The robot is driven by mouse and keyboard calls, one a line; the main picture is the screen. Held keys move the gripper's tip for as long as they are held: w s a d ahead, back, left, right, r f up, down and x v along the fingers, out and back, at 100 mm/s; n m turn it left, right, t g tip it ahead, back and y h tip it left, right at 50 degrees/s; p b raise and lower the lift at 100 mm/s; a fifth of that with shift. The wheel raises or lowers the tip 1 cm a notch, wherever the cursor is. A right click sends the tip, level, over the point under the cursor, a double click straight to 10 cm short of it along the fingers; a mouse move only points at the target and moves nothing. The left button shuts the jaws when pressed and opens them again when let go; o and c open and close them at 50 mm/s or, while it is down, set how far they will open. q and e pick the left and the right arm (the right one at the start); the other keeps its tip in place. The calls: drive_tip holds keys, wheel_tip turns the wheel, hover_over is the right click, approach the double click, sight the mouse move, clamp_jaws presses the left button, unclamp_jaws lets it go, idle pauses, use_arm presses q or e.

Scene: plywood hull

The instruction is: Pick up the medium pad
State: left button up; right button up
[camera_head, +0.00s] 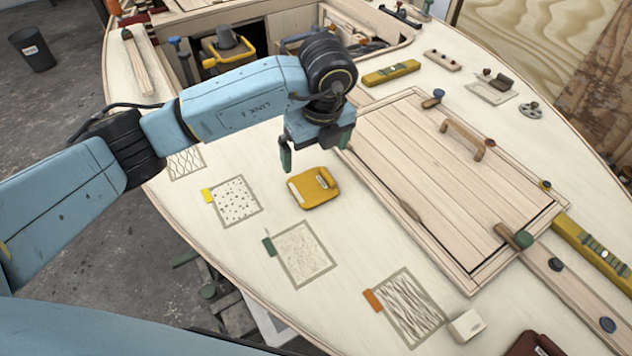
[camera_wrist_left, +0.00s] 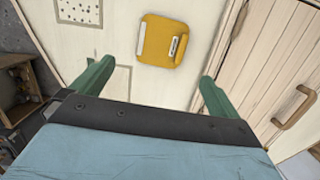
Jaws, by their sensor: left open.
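A yellow pad (camera_head: 314,188) with a pale strip along one edge and a small label lies flat on the pale deck, left of the hatch. It also shows in the left wrist view (camera_wrist_left: 161,41), ahead of and between the fingertips. No readable marking tells me its grade. My left gripper (camera_head: 317,152) has green fingers, spread apart and empty, above and just behind the pad in the head view. Its fingers also show in the left wrist view (camera_wrist_left: 156,72), apart from the pad. My right gripper is not in view.
Outlined texture patches have a yellow tag (camera_head: 207,195), green tag (camera_head: 268,246) and orange tag (camera_head: 372,300). A slatted hatch (camera_head: 440,180) with a wooden handle (camera_head: 463,139) lies right. A white block (camera_head: 467,325) sits near the front. A yellow level (camera_head: 391,73) lies behind.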

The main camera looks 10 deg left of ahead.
use_arm(q)
hover_over(313, 186)
drive_tip(key=s, duration=0.1)
drive_tip(key=f, duration=0.6)
drive_tip(key=shift+s+d, duration=0.15)
drive_tip(key=shift+d, duration=0.15)
drive_tip(key=shift+f+b, duration=0.3)
drive_tip(key=shift+f, duration=0.2)
drive_tip(key=f, duration=0.2)
drive_tip(key=w+f, duration=0.1)
drive_tip(key=shift+a+f+b, duration=0.2)
drive_tip(key=shift+f+b, duration=0.1)
drive_tip(key=shift+f, duration=0.5)
drive_tip(key=c, duration=0.6)
drive_tip(key=shift+c, duration=0.8)
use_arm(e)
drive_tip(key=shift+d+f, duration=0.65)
